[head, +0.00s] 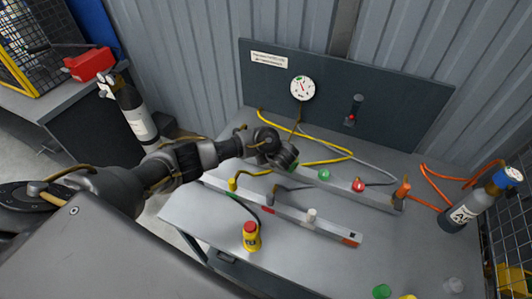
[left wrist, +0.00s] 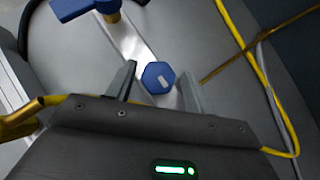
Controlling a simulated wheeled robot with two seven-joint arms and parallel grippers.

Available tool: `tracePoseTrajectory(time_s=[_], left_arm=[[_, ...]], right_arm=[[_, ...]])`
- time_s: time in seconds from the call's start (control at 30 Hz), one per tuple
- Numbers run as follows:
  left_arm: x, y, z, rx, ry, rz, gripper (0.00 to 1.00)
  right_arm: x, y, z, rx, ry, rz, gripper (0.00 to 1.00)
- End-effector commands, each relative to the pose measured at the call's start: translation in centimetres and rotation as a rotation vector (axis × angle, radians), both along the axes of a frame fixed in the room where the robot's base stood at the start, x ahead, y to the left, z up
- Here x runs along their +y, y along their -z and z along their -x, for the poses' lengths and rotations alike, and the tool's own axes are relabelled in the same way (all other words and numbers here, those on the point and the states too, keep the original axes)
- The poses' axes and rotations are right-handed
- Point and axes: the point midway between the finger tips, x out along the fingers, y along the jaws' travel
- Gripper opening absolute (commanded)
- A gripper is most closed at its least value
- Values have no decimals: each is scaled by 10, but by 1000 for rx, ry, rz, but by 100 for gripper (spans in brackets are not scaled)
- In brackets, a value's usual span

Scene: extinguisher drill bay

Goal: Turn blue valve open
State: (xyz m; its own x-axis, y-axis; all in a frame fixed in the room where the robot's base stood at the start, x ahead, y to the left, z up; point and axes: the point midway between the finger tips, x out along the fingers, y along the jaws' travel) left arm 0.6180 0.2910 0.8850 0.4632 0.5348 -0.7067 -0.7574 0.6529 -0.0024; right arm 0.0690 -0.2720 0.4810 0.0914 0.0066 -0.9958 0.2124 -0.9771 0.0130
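A blue hexagonal valve knob (left wrist: 157,77) with a white mark on top sits on a light metal bar (left wrist: 135,45) in the left wrist view. My left gripper (left wrist: 160,72) has one finger on either side of the knob, with narrow gaps visible, so it looks open around it. In the head view my left gripper (head: 284,158) is low over the back bar on the bench, and the blue knob is hidden there. A blue handle (left wrist: 78,9) on a brass fitting is near the top left of the left wrist view. My right gripper is not in view.
A green knob (head: 324,174) and a red knob (head: 358,185) sit along the back bar. A red-and-yellow button (head: 250,236) stands at the front. Yellow hoses (head: 335,150) lie behind the bar.

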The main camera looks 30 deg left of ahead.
Motion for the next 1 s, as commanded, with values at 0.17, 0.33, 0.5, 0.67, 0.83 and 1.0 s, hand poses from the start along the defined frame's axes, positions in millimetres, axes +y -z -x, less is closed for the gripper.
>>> tracePoseTrajectory(time_s=[0.17,0.33,0.5,0.67,0.83,1.0], left_arm=[[0,0,0,1,1,-1,59],[-1,-1,1,2,1,0,59],[-12,-15,10,3,3,4,59],[-30,-39,25,3,3,5,59],[-46,-61,40,2,1,4,59],[-56,-72,48,1,2,2,59]], right_arm=[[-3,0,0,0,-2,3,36],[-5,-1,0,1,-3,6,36],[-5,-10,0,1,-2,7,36],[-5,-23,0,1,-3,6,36],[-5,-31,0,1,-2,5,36],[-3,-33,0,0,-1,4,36]])
